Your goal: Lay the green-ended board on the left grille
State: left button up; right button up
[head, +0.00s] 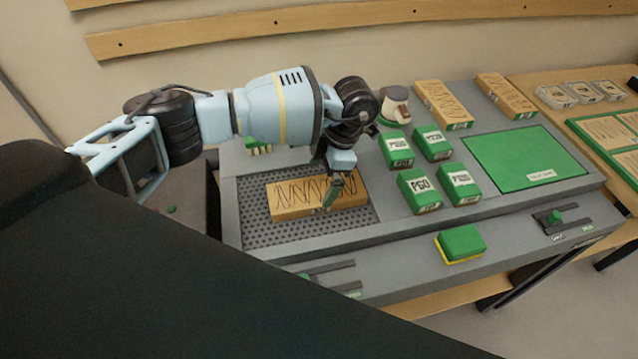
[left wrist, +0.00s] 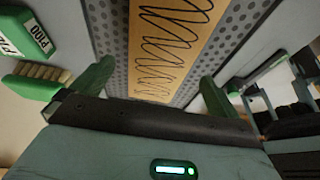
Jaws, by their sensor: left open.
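A light wooden board (head: 290,200) with dark wavy lines lies flat on the perforated left grille (head: 258,232). My left gripper (head: 334,192) is over the right part of the board, its green fingers pointing down. In the left wrist view the board (left wrist: 168,45) shows between the spread fingers of the left gripper (left wrist: 155,88), with the grille (left wrist: 232,30) on both sides. I cannot tell whether the fingers touch it. Its end colour is hard to make out behind the gripper. My right gripper is not in view.
Two similar boards (head: 442,104) (head: 505,95) lie at the back. Several green labelled boxes (head: 418,190) stand right of the grille, beside a green panel (head: 525,160). A green and yellow sponge-like block (head: 461,243) sits in front.

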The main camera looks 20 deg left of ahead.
pick_arm(q)
jog(key=v, duration=0.8)
jog(key=shift+r+b, duration=0.3)
